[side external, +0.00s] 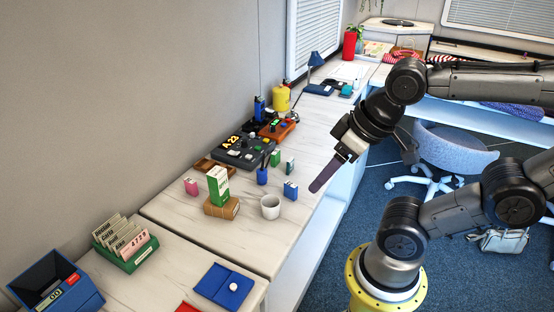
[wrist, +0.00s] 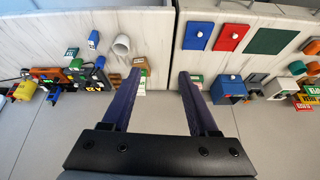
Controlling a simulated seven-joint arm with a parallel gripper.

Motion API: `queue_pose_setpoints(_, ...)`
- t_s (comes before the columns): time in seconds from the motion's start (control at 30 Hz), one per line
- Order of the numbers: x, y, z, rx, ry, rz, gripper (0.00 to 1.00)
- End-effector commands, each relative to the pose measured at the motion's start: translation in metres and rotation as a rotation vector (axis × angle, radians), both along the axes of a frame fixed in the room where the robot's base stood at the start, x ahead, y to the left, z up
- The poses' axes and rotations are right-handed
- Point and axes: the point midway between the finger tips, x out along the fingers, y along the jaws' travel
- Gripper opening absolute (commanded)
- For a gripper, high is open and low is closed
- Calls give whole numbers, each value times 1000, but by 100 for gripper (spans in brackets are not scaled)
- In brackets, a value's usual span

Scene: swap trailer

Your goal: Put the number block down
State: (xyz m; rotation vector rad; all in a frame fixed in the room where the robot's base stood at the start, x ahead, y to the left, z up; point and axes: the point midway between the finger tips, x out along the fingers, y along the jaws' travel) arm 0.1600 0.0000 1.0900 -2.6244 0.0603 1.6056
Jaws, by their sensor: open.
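My gripper (side external: 320,183) is open, with dark purple fingers, above the front edge of the table (side external: 310,165). In the wrist view my gripper (wrist: 159,76) has nothing between its fingers. The blue one shows in the wrist view (wrist: 93,38). I cannot read numbers on them, so I cannot tell which is the number block. All stand apart from my gripper.
A white cup (side external: 270,207) stands beside a green and white box (side external: 219,185) on a brown block (side external: 222,208). A dark control panel (side external: 238,150) lies behind. A card holder (side external: 127,250), blue bin (side external: 57,285) and blue pad (side external: 222,284) are at front left.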

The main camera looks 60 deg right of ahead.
Motion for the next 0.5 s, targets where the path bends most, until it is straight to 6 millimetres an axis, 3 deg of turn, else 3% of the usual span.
queue_pose_setpoints(0.27,45,-5,77,117,-50,-239,60)
queue_pose_setpoints(0.5,116,-29,126,195,-22,-482,60)
